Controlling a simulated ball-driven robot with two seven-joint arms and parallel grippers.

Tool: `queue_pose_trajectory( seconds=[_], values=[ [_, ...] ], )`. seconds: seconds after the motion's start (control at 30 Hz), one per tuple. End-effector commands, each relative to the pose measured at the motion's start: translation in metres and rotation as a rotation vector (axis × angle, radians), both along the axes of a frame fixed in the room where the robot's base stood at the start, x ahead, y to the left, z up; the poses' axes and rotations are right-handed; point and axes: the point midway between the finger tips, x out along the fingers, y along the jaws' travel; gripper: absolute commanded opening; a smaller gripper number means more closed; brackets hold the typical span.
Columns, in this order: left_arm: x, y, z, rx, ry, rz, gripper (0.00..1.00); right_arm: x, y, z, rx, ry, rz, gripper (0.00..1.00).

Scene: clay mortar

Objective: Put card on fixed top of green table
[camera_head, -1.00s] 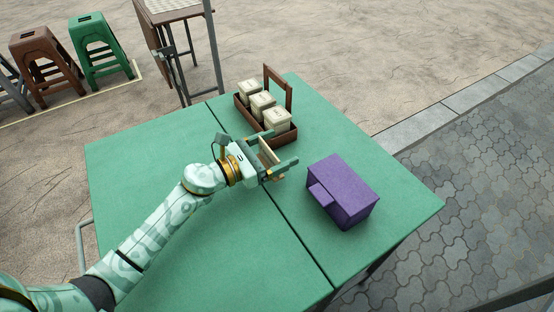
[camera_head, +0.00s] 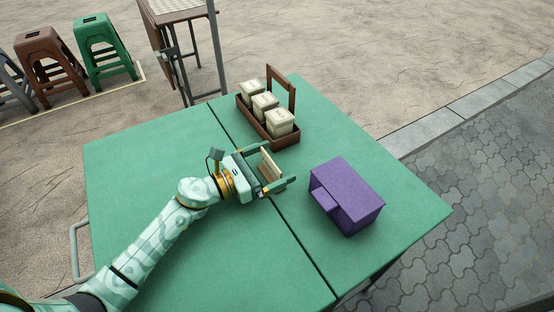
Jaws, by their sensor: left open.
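The green table (camera_head: 170,170) has a flat top split by a dark seam into a left and a right part. I cannot tell which part is the fixed top. My left gripper (camera_head: 279,163) is above the table near the seam, with its two fingers spread apart. A pale beige, slatted-looking piece (camera_head: 269,167) shows between the fingers. I cannot tell whether it is a card, or whether it touches the fingers. No other card shows clearly. My right gripper is not in view.
A brown handled caddy (camera_head: 285,142) with three cream boxes (camera_head: 265,103) stands at the table's back. A purple box (camera_head: 347,190) stands on the right part. Stools (camera_head: 105,50) and a smaller table (camera_head: 180,12) stand behind. The left part is largely clear.

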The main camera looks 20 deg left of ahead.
Motion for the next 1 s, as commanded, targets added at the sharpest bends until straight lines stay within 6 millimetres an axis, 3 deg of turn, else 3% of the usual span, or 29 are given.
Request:
queue_pose_trajectory(
  seconds=[0.2,0.4,0.6,1.0],
  values=[
    [-0.042,0.032,0.001,0.003,0.002,0.000,1.00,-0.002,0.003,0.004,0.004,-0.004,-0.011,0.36],
    [-0.071,0.055,0.001,0.000,0.002,-0.001,1.00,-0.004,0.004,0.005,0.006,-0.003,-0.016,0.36],
    [-0.081,0.062,0.001,0.000,-0.001,-0.001,1.00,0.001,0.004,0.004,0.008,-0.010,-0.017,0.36],
    [-0.081,0.063,0.009,-0.008,-0.002,0.003,1.00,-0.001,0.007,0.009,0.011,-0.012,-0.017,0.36]
  ],
)
